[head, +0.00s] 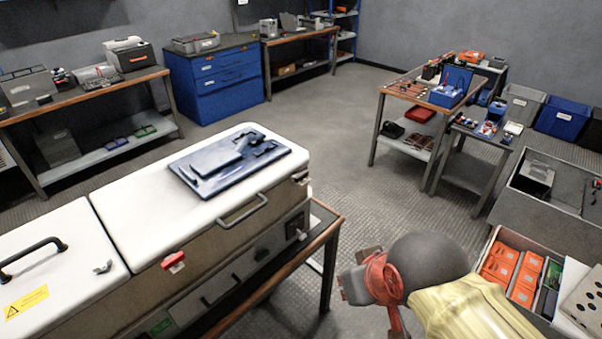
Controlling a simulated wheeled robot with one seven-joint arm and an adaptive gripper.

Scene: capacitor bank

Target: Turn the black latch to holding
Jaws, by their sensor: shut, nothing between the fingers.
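The capacitor bank (150,215) is a long cabinet with white lids and a brown-grey front, at the left and middle of the head view. A small black fitting (297,227) sits on its front near the right end; it may be the black latch, but its shape and setting are too small to tell. A red latch-like part (173,260) is on the front edge of the lid. My gripper (352,284) is right of the bank, over the floor and apart from it. It looks shut and empty, partly hidden by my arm.
A dark plate (225,162) with small parts lies on the right lid. A bar handle (243,211) sticks out below it. Workbenches line the back, and a table (408,90) with tools stands at right. Open drawers (548,205) are at far right. The middle floor is clear.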

